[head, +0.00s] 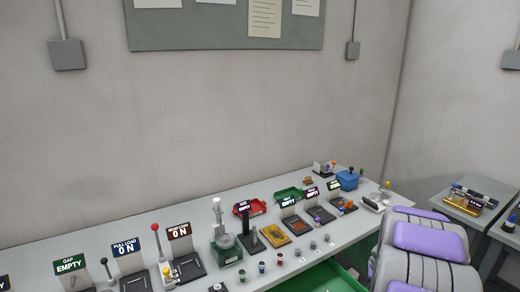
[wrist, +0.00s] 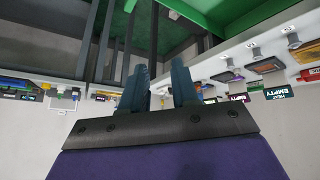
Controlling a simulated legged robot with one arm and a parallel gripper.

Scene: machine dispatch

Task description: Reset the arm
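My gripper (wrist: 159,70) shows in the wrist view, with its two dark teal fingers apart and a clear gap between them. I see nothing held in it. The wrist picture is upside down, with the workbench and its signs hanging from above. My purple and grey arm links fill the lower right of the head view. My gripper's fingers cannot be made out in the head view.
A long grey workbench (head: 215,285) runs along the wall, with labelled stations, levers, a green machine (head: 226,247), red tray (head: 249,208) and blue bin (head: 347,180). A second table (head: 460,207) stands at right. A green surface (head: 328,278) lies below the bench front.

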